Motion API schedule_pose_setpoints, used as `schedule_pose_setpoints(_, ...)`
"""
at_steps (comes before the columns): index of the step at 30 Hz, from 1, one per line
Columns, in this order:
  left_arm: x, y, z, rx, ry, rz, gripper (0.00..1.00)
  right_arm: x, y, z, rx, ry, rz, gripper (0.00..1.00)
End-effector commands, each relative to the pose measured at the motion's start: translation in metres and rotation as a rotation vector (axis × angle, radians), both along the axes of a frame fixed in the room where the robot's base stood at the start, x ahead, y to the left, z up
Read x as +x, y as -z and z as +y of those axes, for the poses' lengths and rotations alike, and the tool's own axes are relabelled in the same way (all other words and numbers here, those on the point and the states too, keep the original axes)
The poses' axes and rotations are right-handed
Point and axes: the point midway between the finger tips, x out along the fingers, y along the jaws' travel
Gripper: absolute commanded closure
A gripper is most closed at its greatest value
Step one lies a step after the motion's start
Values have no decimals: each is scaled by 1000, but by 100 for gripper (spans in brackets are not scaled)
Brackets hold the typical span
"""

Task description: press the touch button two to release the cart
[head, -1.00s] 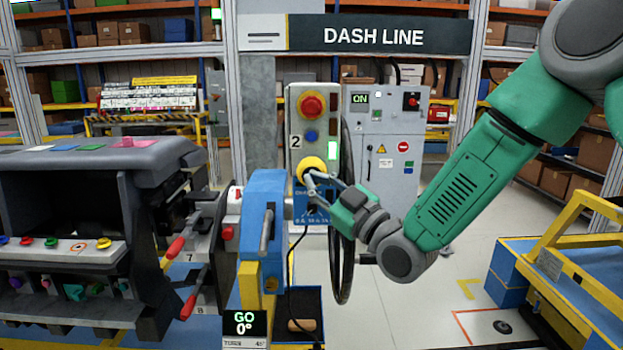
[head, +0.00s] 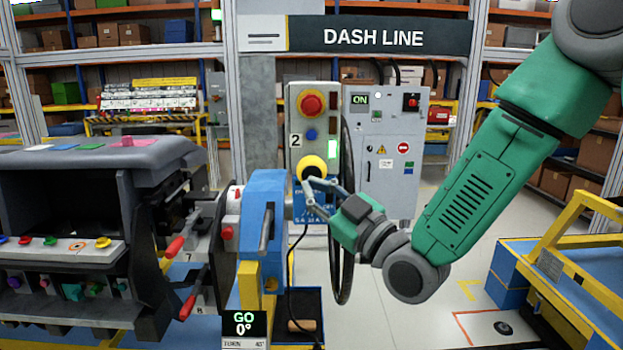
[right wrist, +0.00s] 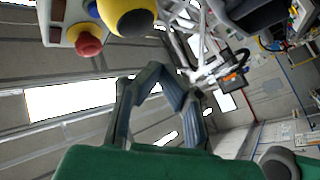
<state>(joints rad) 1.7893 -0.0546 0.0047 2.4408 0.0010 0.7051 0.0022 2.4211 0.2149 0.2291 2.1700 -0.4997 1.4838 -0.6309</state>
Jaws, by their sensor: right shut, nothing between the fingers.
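The control box (head: 295,115) marked 2 stands in the middle of the head view. It carries a red button (head: 311,104), a small blue button (head: 312,134), a lit green lamp (head: 332,150) and a yellow dome (head: 312,167) at its lower end. My right gripper (head: 307,183) is shut and empty, its tips just below the yellow dome in the picture. In the right wrist view the shut fingers (right wrist: 158,73) show below the yellow dome (right wrist: 128,15), with a visible gap. I cannot see a cart clearly. My left gripper is out of view.
A blue and grey turning fixture (head: 264,215) holds the dark dashboard module (head: 90,160) at the left. A grey cabinet (head: 385,150) stands behind, to the right. A yellow-railed blue platform (head: 515,270) is at the lower right.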

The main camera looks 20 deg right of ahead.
Motion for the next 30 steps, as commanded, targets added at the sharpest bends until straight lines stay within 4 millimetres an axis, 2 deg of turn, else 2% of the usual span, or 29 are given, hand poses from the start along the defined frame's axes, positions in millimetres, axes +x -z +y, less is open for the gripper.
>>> schedule_pose_setpoints(7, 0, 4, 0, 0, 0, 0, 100, -19, 0, 6, 1, 0, 0, 100)
schedule_pose_setpoints(26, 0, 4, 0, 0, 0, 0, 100, -20, 0, 6, 0, 0, 1, 100)
schedule_pose_setpoints(28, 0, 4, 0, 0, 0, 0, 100, -20, 7, 6, -2, 0, 19, 100)
schedule_pose_setpoints(30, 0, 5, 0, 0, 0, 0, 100, -20, 26, 5, -6, 3, 72, 100)
